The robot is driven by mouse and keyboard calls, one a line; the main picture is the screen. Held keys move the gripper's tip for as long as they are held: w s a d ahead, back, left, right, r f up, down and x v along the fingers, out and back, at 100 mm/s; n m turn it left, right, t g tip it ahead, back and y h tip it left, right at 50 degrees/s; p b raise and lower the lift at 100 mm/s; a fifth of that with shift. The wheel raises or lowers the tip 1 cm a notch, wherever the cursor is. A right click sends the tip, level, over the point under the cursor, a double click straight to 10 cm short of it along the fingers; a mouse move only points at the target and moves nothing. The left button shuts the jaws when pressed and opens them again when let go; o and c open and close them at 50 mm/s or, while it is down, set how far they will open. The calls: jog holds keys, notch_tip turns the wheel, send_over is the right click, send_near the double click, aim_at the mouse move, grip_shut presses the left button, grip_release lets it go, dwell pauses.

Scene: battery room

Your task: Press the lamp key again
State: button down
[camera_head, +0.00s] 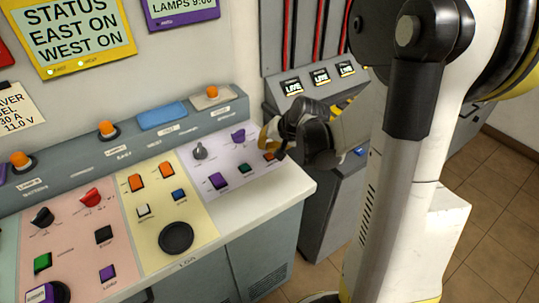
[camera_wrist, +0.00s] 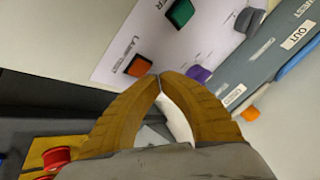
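The orange key (camera_wrist: 139,66) with small lettering that seems to read "LAMP TEST" sits on the lavender panel in the wrist view. In the head view an orange key (camera_head: 269,156) shows at the panel's right end, partly hidden by my gripper. My gripper (camera_wrist: 160,77) has its two yellow fingertips together with nothing between them. The tips appear just beside the orange key in the wrist view; whether they touch it I cannot tell. In the head view my gripper (camera_head: 268,143) is low over the panel's right end.
A green key (camera_head: 244,168) and a purple key (camera_head: 217,181) lie left of the orange key. A purple knob (camera_head: 238,135) stands behind, with a grey knob (camera_head: 200,152) farther left. A grey cabinet with several small displays (camera_head: 320,76) stands to the right.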

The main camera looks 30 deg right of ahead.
aim_at(266, 154)
jog(key=shift+f, duration=0.15)
dwell(0.5)
jog(key=shift+f+b, duration=0.3)
jog(key=shift+b, duration=0.15)
jog(key=shift+f+b, duration=0.4)
jog(key=shift+f, duration=0.05)
dwell(0.4)
jog(key=shift+r, duration=0.15)
dwell(0.3)
jog(key=shift+r+p, duration=0.7)
jog(key=shift+r, duration=0.05)
notch_tip(266, 154, up, 5)
jog(key=p, duration=0.4)
dwell(0.7)
